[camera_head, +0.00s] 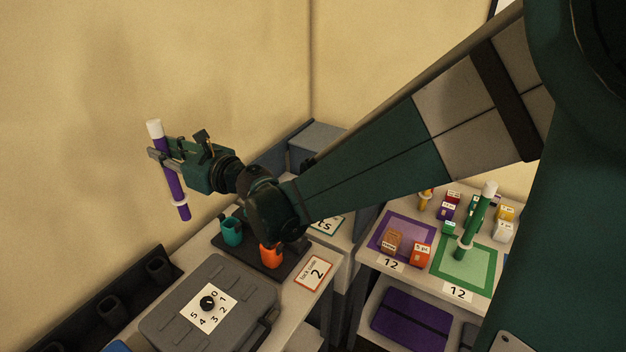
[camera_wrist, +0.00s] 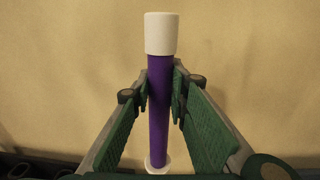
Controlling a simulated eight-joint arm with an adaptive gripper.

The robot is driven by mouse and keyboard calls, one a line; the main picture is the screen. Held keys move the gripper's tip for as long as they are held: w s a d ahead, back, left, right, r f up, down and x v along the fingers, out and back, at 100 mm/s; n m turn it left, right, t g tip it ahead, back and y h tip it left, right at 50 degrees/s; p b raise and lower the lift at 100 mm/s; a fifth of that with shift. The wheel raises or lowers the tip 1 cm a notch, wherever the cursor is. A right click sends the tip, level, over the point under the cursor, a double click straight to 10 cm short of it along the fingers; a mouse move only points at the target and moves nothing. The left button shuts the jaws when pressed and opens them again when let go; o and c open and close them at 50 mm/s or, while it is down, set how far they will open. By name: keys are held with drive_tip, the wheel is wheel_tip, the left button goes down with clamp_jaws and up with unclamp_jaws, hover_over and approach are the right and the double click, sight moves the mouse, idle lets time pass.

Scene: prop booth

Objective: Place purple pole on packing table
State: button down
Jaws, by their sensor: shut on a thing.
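The purple pole (camera_head: 174,178) has a white cap at its top and a white ring near its lower end. My gripper (camera_head: 158,157) is shut on the pole's upper part and holds it in the air at the left, slightly tilted, in front of the beige wall. In the wrist view the purple pole (camera_wrist: 159,110) stands between the two green finger pads (camera_wrist: 160,95). A table (camera_head: 400,283) at the right bears a purple mat, a green mat and several small blocks. I cannot tell which surface is the packing table.
A grey case (camera_head: 235,309) with a numbered dial lies below the gripper. A dark tray (camera_head: 283,268) with a teal cup (camera_head: 231,231) and an orange cup (camera_head: 271,255) is beside it. A dark rack (camera_head: 130,300) is at lower left.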

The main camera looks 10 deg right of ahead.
drive_tip(key=w+d+m+t+h, duration=0.2)
drive_tip(key=w+d+h, duration=0.1)
drive_tip(key=d, duration=1.7)
drive_tip(key=w+d+m+t+h, duration=0.2)
drive_tip(key=w+d, duration=0.2)
drive_tip(key=d, duration=1.5)
drive_tip(key=s+d+m+h, duration=0.1)
drive_tip(key=s+d, duration=0.3)
drive_tip(key=d, duration=0.8)
drive_tip(key=s+d+m+t+h, duration=0.1)
drive_tip(key=s+d+m+h, duration=0.1)
drive_tip(key=d, duration=1)
drive_tip(key=s+d+m+t+h, duration=0.1)
drive_tip(key=s+d+h, duration=0.3)
drive_tip(key=s+d, duration=0.3)
drive_tip(key=shift+d+f+m, duration=0.2)
drive_tip(key=shift+d+m, duration=0.2)
drive_tip(key=shift+d, duration=2.3)
drive_tip(key=shift+f, duration=0.1)
wheel_tip(320, 180, down, 14)
drive_tip(key=b, duration=0.4)
